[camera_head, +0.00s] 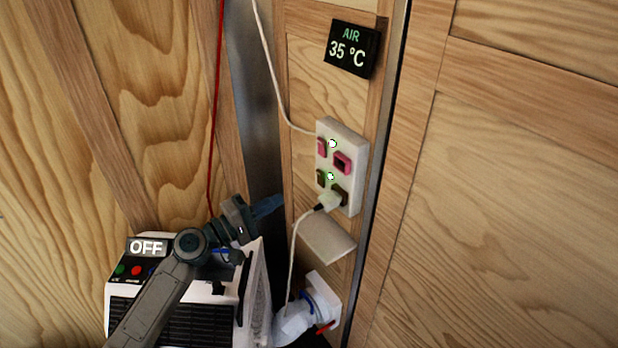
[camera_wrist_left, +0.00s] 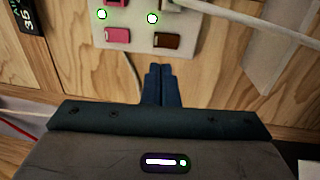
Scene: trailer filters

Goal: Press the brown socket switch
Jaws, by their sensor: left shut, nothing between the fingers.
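The white socket panel (camera_head: 352,155) is fixed on the wooden wall, right of centre in the head view. It has a pink switch and pink socket above and a brown switch (camera_head: 321,179) and brown socket (camera_head: 341,194) below. A white plug sits at the brown socket. In the left wrist view the brown switch (camera_wrist_left: 167,40) is near the top, beside the pink switch (camera_wrist_left: 117,35). My left gripper (camera_head: 279,201) is shut and empty, left of and below the panel, apart from the brown switch. Its blue fingertips (camera_wrist_left: 161,70) point toward the panel. My right gripper is not seen.
A white unit with an OFF display (camera_head: 146,247) stands below my left arm. A white cable (camera_head: 293,250) hangs from the plug. A white ledge (camera_head: 328,240) is under the panel. A black display (camera_head: 352,48) reads AIR 35 °C. A red cord (camera_head: 214,120) hangs left.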

